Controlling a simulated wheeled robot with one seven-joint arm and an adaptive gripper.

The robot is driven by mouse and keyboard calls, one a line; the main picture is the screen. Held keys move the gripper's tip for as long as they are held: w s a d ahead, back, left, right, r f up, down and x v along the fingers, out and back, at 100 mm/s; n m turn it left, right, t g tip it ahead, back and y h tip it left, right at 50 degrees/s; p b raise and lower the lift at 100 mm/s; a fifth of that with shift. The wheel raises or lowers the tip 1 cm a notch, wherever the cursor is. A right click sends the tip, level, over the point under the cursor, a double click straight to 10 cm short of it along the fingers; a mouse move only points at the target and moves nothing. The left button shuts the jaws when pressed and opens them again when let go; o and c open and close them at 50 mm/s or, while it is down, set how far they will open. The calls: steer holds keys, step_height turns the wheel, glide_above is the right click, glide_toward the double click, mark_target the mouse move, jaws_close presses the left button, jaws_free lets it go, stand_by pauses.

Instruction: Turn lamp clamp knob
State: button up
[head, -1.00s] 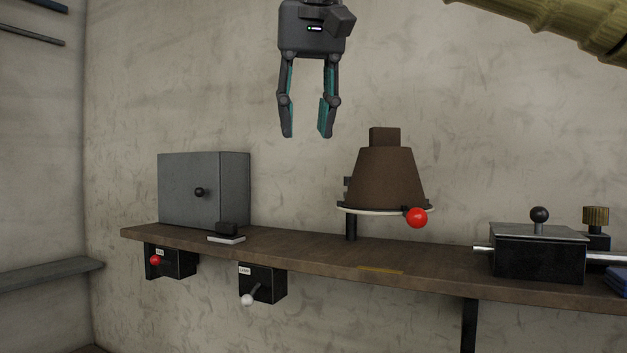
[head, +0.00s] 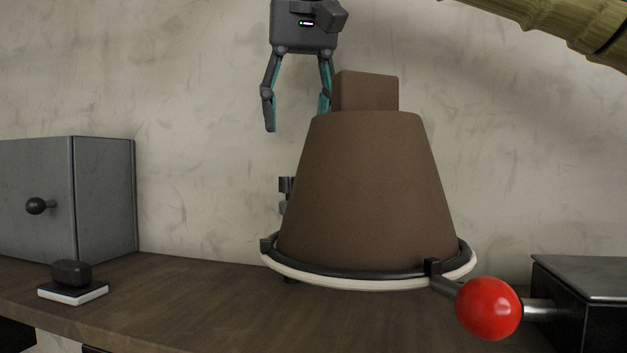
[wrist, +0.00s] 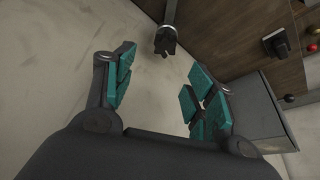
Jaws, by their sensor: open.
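The lamp's brown tapered shade (head: 370,190), with a brown block on top, stands in the middle of the head view. A dark ring with a red ball (head: 488,308) on a short arm surrounds its lower edge. A small dark fitting (head: 286,186), perhaps the clamp knob, shows at the shade's left edge, mostly hidden behind it. In the wrist view a dark post ends in a dark knob-like piece (wrist: 165,42), beyond the fingers. My gripper (head: 298,121) is open and empty, pointing down behind the shade's upper left; its right fingertip is partly hidden. Its fingers (wrist: 162,64) also show spread in the wrist view.
A grey box (head: 104,200) with a black knob stands at left on the wooden shelf (head: 200,300). A dark block (head: 71,273) rests on a white-edged pad. A dark metal box (head: 580,300) is at right. The wall (head: 190,80) is behind; air left of the shade is clear.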

mark_target(293, 178)
steer(key=p+x, duration=0.3)
steer(key=x, duration=0.5)
steer(key=shift+s+a+f, duration=0.15)
steer(key=shift+f, duration=0.1)
steer(key=shift+s+f, duration=0.4)
steer(key=shift+f, duration=0.15)
steer(key=shift+w+f, duration=0.25)
steer(key=shift+w, duration=0.25)
steer(key=shift+s+r, duration=0.1)
steer(key=shift+s, duration=0.1)
steer(key=shift+c, duration=1)
steer(key=c, duration=0.8)
